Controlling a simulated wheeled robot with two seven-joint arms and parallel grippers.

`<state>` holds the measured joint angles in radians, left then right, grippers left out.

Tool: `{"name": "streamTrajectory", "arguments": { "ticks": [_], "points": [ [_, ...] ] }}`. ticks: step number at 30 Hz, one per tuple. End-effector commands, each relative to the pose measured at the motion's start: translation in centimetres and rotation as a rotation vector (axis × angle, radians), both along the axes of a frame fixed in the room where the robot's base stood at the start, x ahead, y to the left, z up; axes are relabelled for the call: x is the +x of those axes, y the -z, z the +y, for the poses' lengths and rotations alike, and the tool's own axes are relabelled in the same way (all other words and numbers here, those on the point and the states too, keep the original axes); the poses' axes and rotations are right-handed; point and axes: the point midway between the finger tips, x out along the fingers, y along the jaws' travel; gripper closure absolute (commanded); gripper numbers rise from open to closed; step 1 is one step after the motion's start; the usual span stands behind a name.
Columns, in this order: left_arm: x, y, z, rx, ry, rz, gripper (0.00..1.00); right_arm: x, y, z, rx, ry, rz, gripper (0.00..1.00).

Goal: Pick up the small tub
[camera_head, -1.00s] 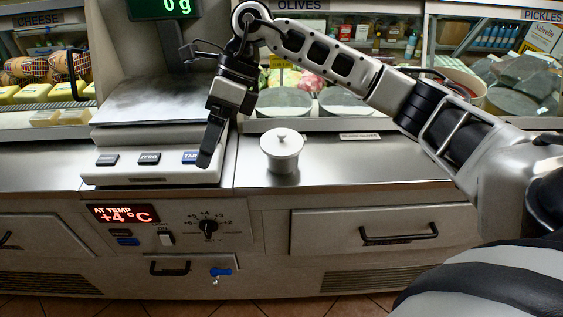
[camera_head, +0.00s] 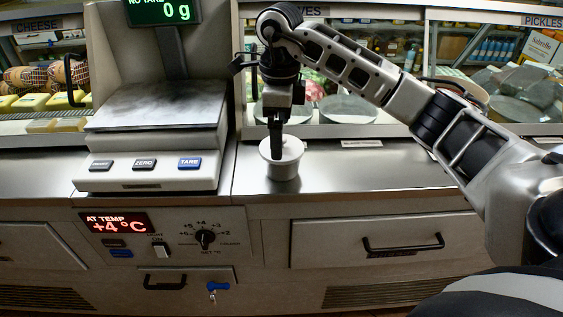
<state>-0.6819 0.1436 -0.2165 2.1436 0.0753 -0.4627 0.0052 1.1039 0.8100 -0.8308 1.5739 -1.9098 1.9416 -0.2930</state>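The small tub (camera_head: 282,170) is a white, round, lidded tub. It stands upright on the steel counter, right of the scale. My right gripper (camera_head: 276,152) comes down from above, with its fingers pointing down at the tub's lid. The fingers cover the middle of the lid and its knob. I cannot tell whether they touch the knob or whether they are open or shut, as they are seen edge-on. My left gripper is not in view.
A scale (camera_head: 150,180) reading 0 g stands left of the tub. The steel counter (camera_head: 370,170) is clear to the right. A glass display case with cheese and tubs stands behind. Drawers (camera_head: 370,248) and a control panel are below the counter's front edge.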

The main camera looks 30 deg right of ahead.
Motion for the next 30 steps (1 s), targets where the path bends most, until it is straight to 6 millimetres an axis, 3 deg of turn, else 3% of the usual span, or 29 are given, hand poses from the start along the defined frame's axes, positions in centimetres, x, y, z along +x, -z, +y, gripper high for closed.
{"name": "streamTrajectory", "arguments": {
  "ticks": [12, 21, 25, 30],
  "points": [
    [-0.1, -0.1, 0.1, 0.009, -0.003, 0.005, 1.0, 0.0, 4.9, -0.3, 0.001, -0.001, 0.002, 0.0],
    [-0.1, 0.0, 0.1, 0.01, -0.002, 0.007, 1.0, 0.0, 5.4, -0.3, 0.001, -0.001, 0.001, 0.0],
    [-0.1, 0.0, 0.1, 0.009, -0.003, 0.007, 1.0, 0.0, 5.4, -0.3, 0.001, -0.001, 0.001, 0.36],
    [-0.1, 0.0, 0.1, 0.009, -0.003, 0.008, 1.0, 0.0, 5.3, -0.3, 0.0, -0.001, 0.0, 0.39]
  ]
}}
